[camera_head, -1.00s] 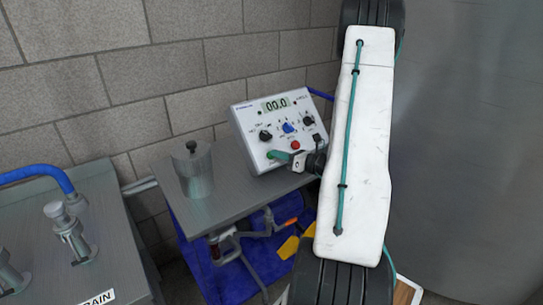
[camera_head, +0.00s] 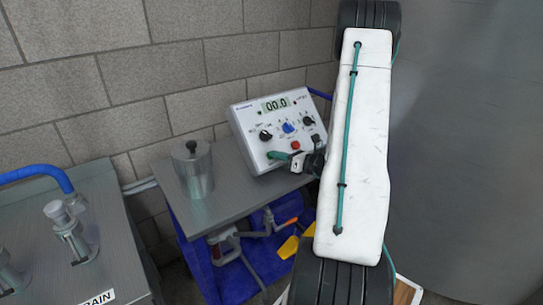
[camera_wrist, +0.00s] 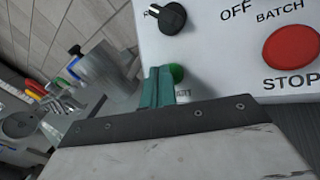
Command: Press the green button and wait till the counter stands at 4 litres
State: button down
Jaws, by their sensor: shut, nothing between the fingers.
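The white control box (camera_head: 280,120) stands at the back of the steel table, its counter display (camera_head: 276,105) reading 00.0. In the wrist view the green button (camera_wrist: 177,72) shows just beside my gripper (camera_wrist: 159,72), partly hidden behind its teal fingers. The fingers are shut together and empty, with their tips at the box's lower left face. I cannot tell whether they touch the button.
The red stop button (camera_wrist: 291,47) lies right of the green one, with a black knob (camera_wrist: 166,18) above. A lidded steel can (camera_head: 193,172) stands on the table (camera_head: 225,190), left of the box. A large steel tank (camera_head: 460,150) fills the right side.

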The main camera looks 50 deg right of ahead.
jog(key=shift+w+d+f, duration=0.1)
jog(key=shift+w+f, duration=0.2)
jog(key=shift+w, duration=0.05)
dwell(0.6)
jog(key=shift+s+r, duration=0.1)
jog(key=shift+s+a+r, duration=0.2)
jog(key=shift+s+r, duration=0.3)
jog(key=shift+s, duration=0.05)
dwell(0.4)
jog(key=s+r, duration=0.3)
jog(key=shift+s+a+r, duration=0.15)
jog(key=shift+s+a, duration=0.15)
jog(key=shift+a, duration=0.1)
dwell(0.8)
